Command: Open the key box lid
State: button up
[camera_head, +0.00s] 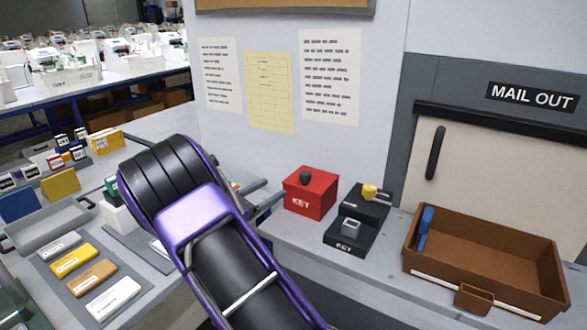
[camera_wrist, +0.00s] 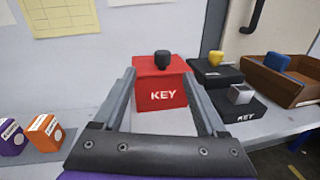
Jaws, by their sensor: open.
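The red key box (camera_head: 309,199) stands on the grey counter against the wall, with its lid down and a dark knob (camera_head: 306,177) on top. In the wrist view the red key box (camera_wrist: 161,90) sits straight ahead, beyond the fingertips, with the knob (camera_wrist: 162,59) upright on its lid. My gripper (camera_head: 263,191) is open and empty, to the left of the box in the head view. In the wrist view the fingers of my gripper (camera_wrist: 160,80) point toward the box, one on each side of it in the picture. I cannot tell whether they touch it.
A black stepped KEY stand (camera_head: 357,222) with a yellow and a grey piece is right of the box. A brown tray (camera_head: 487,262) holding a blue item lies further right. Small orange (camera_wrist: 44,131) and purple boxes are at left. Papers hang on the wall.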

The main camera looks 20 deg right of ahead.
jog(key=f, duration=0.1)
send_near(312, 171)
jog(key=shift+n, duration=0.4)
jog(key=d+r, duration=0.1)
jog(key=d, duration=0.1)
jog(key=d+r, duration=0.1)
jog(key=d, duration=0.1)
jog(key=d+r, duration=0.1)
jog(key=d, duration=0.1)
jog(key=shift+s+d, duration=0.1)
jog(key=shift+s, duration=0.25)
grip_shut()
jog(key=shift+r, duration=0.1)
dwell(0.6)
